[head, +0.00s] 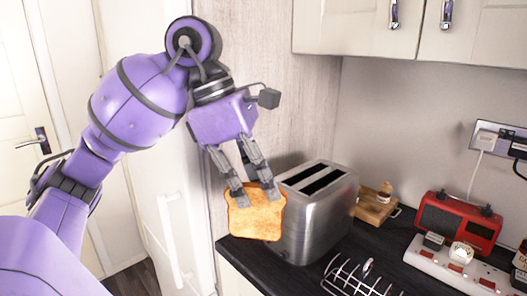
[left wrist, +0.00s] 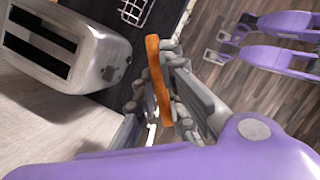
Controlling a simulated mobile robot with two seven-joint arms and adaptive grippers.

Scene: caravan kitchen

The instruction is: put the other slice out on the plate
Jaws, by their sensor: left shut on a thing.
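A browned slice of toast (head: 256,214) hangs from my left gripper (head: 251,192), which is shut on its top edge. In the head view the slice is in front of the left end of the toaster and hides part of it. In the left wrist view the slice (left wrist: 158,82) shows edge-on between the fingers of the gripper (left wrist: 158,92). The steel toaster (head: 316,210) stands on the dark counter, and both of its slots look empty. No plate is visible in either view. My right gripper (left wrist: 218,48) shows in the left wrist view, its fingers apart and empty.
A wire rack (head: 357,280) stands at the counter's front. A small wooden board (head: 372,211) with a little jar, a red radio (head: 457,222) and a white power strip (head: 450,262) are to the right. Cupboards (head: 410,30) hang above.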

